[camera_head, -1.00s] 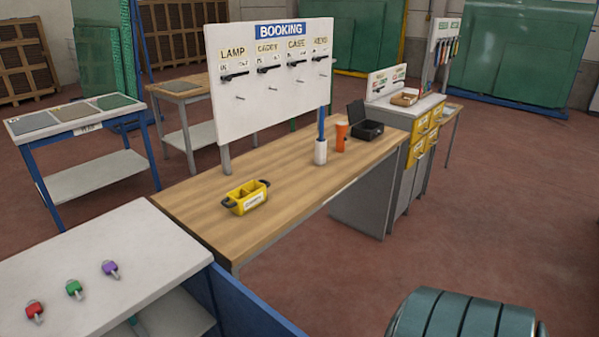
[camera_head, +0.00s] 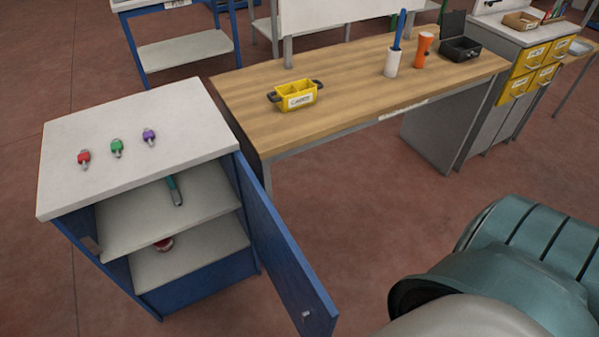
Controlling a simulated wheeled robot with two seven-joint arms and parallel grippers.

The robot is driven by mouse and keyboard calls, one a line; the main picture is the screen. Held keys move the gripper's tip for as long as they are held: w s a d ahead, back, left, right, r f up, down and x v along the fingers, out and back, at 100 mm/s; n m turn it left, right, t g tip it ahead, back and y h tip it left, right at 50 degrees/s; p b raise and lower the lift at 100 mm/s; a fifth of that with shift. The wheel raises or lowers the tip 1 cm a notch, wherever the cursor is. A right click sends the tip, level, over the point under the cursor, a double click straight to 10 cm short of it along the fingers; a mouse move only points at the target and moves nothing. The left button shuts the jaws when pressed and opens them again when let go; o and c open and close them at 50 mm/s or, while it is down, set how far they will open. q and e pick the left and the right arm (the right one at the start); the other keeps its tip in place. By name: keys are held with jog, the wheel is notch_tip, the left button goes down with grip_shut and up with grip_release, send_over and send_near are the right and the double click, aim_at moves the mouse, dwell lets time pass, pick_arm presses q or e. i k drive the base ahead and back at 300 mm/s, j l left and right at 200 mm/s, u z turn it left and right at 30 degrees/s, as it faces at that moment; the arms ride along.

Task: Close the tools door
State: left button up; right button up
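The tools door (camera_head: 280,250) is a blue panel hinged at the right front edge of a blue cabinet with a white top (camera_head: 135,135). It stands wide open, swung out toward me, with a small light handle (camera_head: 306,314) near its lower free corner. Inside the cabinet, a teal-handled tool (camera_head: 174,190) lies on the upper shelf and a red item (camera_head: 163,244) sits on the lower one. A teal and grey part of my arm shows at the lower right, apart from the door. Neither of my grippers is in view.
Red, green and purple padlock-like items (camera_head: 117,148) lie on the cabinet top. A wooden workbench (camera_head: 350,85) with a yellow caddy (camera_head: 296,95) stands close behind the door. The red floor (camera_head: 345,215) between door and arm is clear.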

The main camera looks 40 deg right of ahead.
aim_at(300, 290)
jog(key=k+l, duration=0.1)
jog(key=l, duration=0.3)
jog(key=k+l+u, duration=0.1)
jog(key=l, duration=0.3)
jog(key=k+l, duration=0.1)
jog(key=l, duration=0.3)
jog(key=u, duration=0.05)
